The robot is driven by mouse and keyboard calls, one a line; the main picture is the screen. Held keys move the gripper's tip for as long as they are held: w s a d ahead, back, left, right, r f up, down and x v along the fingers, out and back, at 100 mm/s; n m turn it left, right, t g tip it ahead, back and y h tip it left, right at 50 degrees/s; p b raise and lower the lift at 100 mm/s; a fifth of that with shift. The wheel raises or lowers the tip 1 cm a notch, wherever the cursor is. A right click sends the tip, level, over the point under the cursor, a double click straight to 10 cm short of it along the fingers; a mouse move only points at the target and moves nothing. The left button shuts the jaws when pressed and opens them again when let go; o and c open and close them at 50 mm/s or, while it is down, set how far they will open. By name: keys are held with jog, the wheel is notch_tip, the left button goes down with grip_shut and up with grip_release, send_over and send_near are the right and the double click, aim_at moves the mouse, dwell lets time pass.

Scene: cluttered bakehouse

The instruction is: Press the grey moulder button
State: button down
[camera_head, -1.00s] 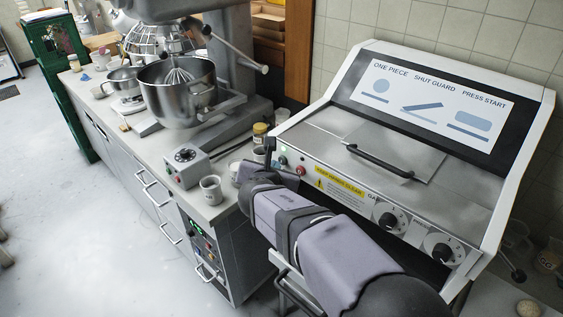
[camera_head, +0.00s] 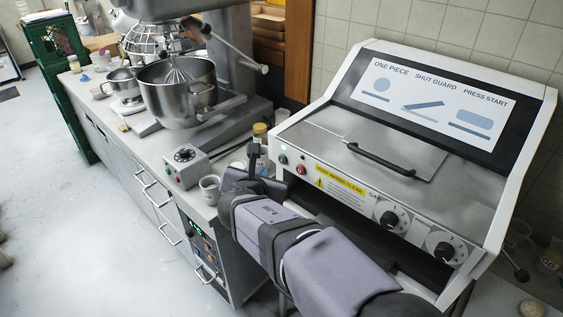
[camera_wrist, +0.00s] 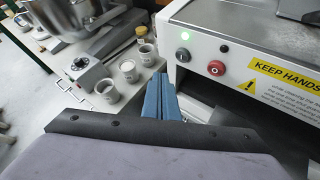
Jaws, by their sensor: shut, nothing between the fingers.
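The grey moulder (camera_head: 330,150) stands at the right with its sloped lid and black handle. Its front panel has a glowing green round light or button (camera_wrist: 183,55) at the left end, also visible in the head view (camera_head: 283,159). A red button (camera_wrist: 216,67) sits right of it, and a small dark dot (camera_wrist: 223,48) is just above the red one. My gripper (camera_wrist: 160,84) has blue fingers, shut and empty, left of and below the green one, apart from the panel. In the head view, my gripper (camera_head: 252,160) is near the moulder's left front corner, partly hidden by my arm.
Several cups (camera_wrist: 127,71) stand on the counter close to the left of my fingers. A control box with a dial (camera_head: 186,166) and a mixer bowl (camera_head: 177,92) are farther left. A yellow warning label (camera_head: 340,187) and two knobs (camera_head: 391,216) lie along the moulder's front.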

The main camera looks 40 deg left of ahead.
jog(key=shift+s, duration=0.85)
